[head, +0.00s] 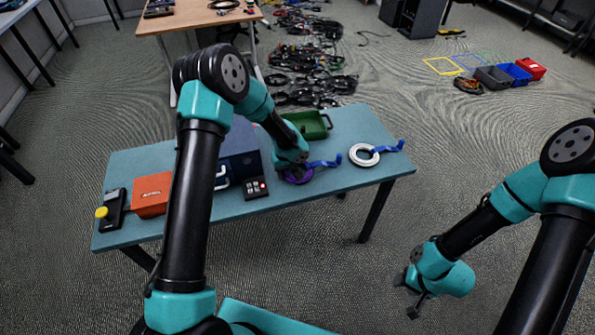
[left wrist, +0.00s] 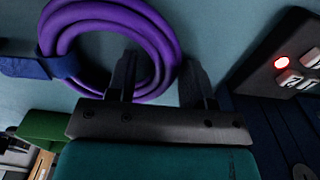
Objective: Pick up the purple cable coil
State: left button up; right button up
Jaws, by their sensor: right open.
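The purple cable coil (head: 297,176) lies on the blue-green table, partly hidden under my left gripper (head: 299,166) in the head view. In the left wrist view, the purple coil (left wrist: 150,30) fills the upper left, with a blue strap on its left side. My left gripper (left wrist: 157,65) looks open in that view, one finger over the ring's inner side and one just outside its right edge. A section of the coil lies between the fingers. My right gripper (head: 410,296) is open and empty, off the table at the lower right.
A white coil with a blue strap (head: 364,155) lies to the right. A green tray (head: 310,124) is behind, a dark blue case (head: 240,164) and a black switch box (head: 256,188) are left of the purple coil.

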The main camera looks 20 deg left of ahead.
pick_arm(q)
jog(key=c, duration=0.8)
jog(key=shift+r, duration=0.1)
jog(key=shift+r, duration=0.5)
jog(key=shift+s+d+r, duration=0.1)
jog(key=shift+s+r, duration=0.05)
jog(key=shift+r, duration=0.5)
jog(key=shift+s+r, duration=0.15)
jog(key=shift+r, duration=0.45)
jog(key=s+d, duration=0.2)
jog(key=s, duration=0.5)
jog(key=s+d+r, duration=0.1)
jog(key=s+d, duration=0.2)
jog(key=s, duration=0.4)
jog(key=shift+s+d+r, duration=0.15)
jog(key=shift+d, duration=0.1)
